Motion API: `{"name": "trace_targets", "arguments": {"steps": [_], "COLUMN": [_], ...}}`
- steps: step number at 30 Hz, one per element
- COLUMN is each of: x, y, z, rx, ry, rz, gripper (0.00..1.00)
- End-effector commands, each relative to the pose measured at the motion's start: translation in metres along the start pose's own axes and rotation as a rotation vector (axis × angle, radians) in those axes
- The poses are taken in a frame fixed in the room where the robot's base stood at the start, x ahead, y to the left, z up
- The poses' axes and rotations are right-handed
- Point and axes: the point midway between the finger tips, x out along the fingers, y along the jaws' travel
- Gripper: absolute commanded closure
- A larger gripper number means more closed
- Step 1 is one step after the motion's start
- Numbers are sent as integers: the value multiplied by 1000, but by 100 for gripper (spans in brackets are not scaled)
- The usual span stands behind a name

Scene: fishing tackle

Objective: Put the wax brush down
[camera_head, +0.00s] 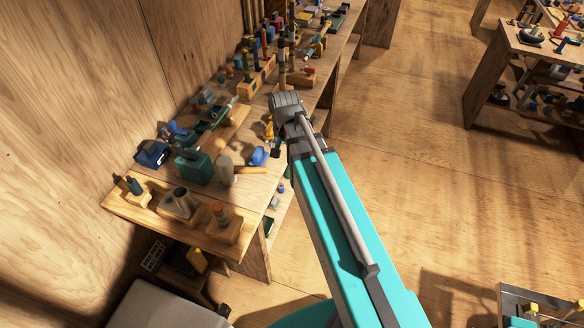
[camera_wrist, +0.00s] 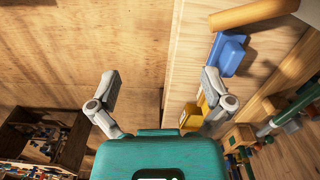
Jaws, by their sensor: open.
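My gripper (camera_wrist: 160,84) is open in the wrist view, its two fingers spread wide with nothing between them. It hangs by the front edge of the workbench (camera_wrist: 188,65); the right finger overlaps the bench area and the left is over the floor. In the head view my arm mostly hides the gripper. I cannot identify the wax brush with certainty. A pale-headed tool with a wooden handle (camera_wrist: 250,13) lies on the bench; its pale head (camera_head: 226,171) shows in the head view. A blue object (camera_wrist: 228,54) and a yellow object (camera_wrist: 192,117) are near the right finger.
A green box (camera_head: 194,168) and a wooden holder (camera_head: 180,205) with several pieces stand at the bench's near end. Tools and blocks crowd its far part. Open floor (camera_head: 420,130) lies to the right, with another bench (camera_head: 490,65) beyond.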

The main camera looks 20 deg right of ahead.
Motion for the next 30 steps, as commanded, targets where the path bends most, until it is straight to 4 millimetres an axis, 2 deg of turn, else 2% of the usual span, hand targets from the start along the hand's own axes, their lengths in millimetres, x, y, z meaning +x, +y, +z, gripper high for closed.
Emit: {"name": "trace_targets", "arguments": {"steps": [1,3,10,16,30], "x": [0,0,0,0,0], "y": [8,15,30,34,33], "z": [15,27,53,59,58], "rx": [-74,-180,-437,-513,-514], "ry": [0,0,0,0,0], "rz": [0,0,0,0,0], "gripper": [0,0,0,0,0]}}
